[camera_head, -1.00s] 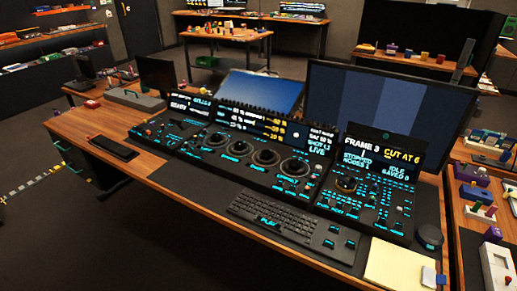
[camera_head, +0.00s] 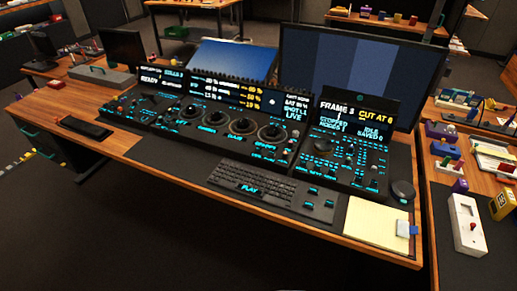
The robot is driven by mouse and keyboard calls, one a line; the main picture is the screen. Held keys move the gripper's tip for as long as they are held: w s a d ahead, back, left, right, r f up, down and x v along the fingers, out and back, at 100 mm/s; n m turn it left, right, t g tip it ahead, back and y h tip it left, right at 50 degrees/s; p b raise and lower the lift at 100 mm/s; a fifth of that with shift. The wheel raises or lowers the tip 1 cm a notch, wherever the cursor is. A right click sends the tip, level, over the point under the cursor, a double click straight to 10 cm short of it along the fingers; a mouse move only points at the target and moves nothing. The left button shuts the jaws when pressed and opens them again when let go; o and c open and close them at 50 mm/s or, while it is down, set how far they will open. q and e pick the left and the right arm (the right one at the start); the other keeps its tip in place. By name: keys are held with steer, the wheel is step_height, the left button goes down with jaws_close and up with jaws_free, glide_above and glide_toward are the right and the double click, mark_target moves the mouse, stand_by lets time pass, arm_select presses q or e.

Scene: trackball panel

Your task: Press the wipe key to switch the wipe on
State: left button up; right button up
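The black control panel (camera_head: 225,142) lies along the desk, with several round trackballs and dials and small cyan-lit labels. One trackball (camera_head: 270,131) is near its right part. A separate right section (camera_head: 340,160) has small keys and a screen (camera_head: 358,117) reading "FRAME", "CUT AT 6", "STOPPED" and "IDLE". I cannot pick out the wipe key, as the labels are too small to read. Neither of my grippers is in view, and nothing of mine touches the panel.
A keyboard (camera_head: 250,183) with a "PLAY" label lies in front of the panel. A yellow notepad (camera_head: 374,222) and a dark round puck (camera_head: 402,190) are at the desk's right end. A large monitor (camera_head: 350,72) stands behind. Dark floor is open in front.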

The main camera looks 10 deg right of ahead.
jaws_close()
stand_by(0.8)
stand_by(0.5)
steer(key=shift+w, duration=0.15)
